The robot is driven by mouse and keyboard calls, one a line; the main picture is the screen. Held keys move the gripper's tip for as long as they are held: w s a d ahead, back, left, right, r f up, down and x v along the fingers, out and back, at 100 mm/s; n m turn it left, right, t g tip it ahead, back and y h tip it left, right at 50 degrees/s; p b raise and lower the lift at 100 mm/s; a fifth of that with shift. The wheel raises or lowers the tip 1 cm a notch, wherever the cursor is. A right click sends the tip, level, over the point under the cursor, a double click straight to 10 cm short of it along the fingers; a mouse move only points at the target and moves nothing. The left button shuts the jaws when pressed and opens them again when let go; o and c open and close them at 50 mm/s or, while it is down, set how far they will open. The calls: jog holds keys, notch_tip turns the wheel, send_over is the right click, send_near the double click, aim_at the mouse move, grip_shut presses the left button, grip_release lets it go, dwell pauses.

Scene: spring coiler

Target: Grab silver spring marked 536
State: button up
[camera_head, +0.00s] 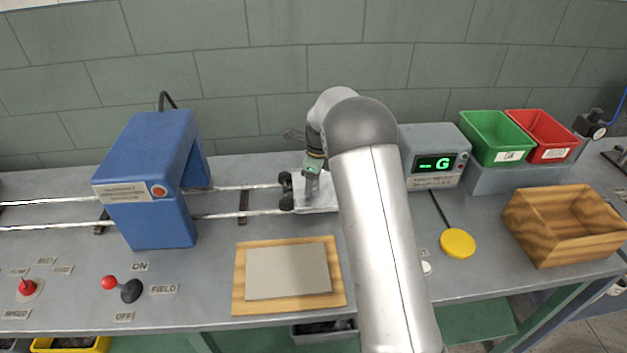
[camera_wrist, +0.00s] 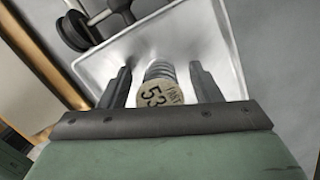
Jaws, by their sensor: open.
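The silver spring (camera_wrist: 159,70) lies in a shallow metal tray (camera_wrist: 218,20) in the wrist view. A round tan tag (camera_wrist: 158,94) sits at its near end; the digits 53 are readable and the rest is cut off by my gripper. My gripper (camera_wrist: 162,75) is open, with one finger on each side of the spring and a gap to each. In the head view my gripper (camera_head: 312,182) points down at the tray (camera_head: 316,207) at the end of the rails. The spring is hidden there by my gripper and arm.
A blue machine (camera_head: 155,180) straddles the rails at left. A wooden board with a grey pad (camera_head: 288,272) lies in front of the tray. To the right are a display box (camera_head: 436,160), a yellow disc (camera_head: 457,243), green (camera_head: 494,137) and red (camera_head: 542,135) bins, and a wooden box (camera_head: 565,224).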

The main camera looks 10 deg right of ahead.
jog(key=c, duration=1.1)
jog(key=shift+r, duration=0.1)
